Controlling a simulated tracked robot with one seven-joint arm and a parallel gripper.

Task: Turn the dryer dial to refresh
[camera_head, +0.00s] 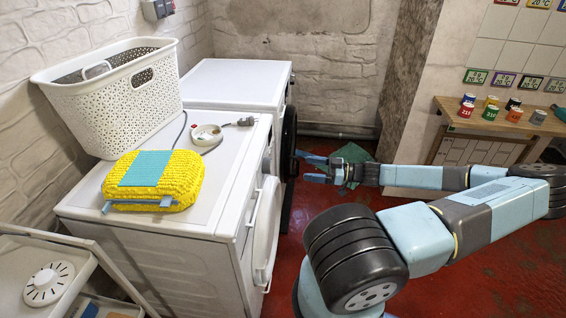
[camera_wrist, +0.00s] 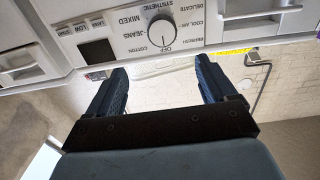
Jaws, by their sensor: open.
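The dryer dial (camera_wrist: 158,31) is a round knob on a white control panel (camera_wrist: 205,40), upside down in the wrist view. OFF is printed below it, REFRESH to the lower right, COTTON to the lower left. Its exact pointer setting is hard to read. My gripper (camera_wrist: 160,72) is open and empty. Its two dark blue fingers lie below the dial in that picture, one to each side, apart from it. In the head view my gripper (camera_head: 318,168) is beside the front of the far white machine (camera_head: 237,80); the dial is hidden there.
The near white machine (camera_head: 225,195) has its round door ajar.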

